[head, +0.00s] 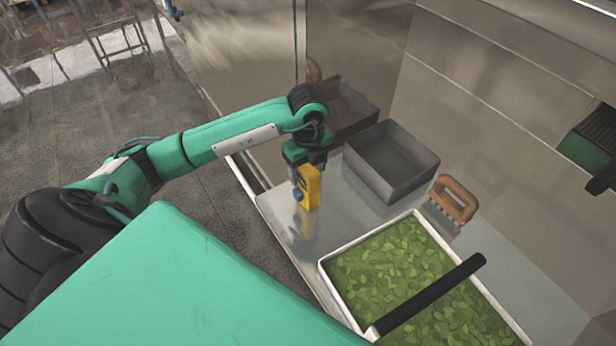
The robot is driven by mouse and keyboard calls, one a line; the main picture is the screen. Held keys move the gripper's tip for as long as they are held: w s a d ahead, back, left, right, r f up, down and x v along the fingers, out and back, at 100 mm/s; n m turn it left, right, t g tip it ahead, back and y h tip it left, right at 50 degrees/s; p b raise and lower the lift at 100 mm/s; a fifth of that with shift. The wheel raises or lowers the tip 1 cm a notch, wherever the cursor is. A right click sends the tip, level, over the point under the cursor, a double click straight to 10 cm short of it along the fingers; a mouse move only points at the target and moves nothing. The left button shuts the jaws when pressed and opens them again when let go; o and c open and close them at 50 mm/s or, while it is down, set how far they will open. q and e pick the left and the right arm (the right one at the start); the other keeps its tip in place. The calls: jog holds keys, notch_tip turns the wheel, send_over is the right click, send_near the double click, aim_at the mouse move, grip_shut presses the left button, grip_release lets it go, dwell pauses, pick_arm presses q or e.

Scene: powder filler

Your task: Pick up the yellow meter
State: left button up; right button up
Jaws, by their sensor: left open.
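The yellow meter (312,188) stands upright on the steel counter, toward its left side, with a small dark screen near its top. My left gripper (302,178) is right at the meter, coming down from above and behind it. The gripper is open; its fingers are partly hidden, and I cannot tell whether they touch the meter. My right gripper is not in view.
A grey open bin (391,163) stands behind and right of the meter. A brown-handled brush or scraper (453,199) lies beside it. A white tray of green leaves (420,275) is in front, with a black bar across it. Bare counter (290,230) lies around the meter.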

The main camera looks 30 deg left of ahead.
pick_arm(q)
grip_shut()
jog(key=shift+r, duration=0.1)
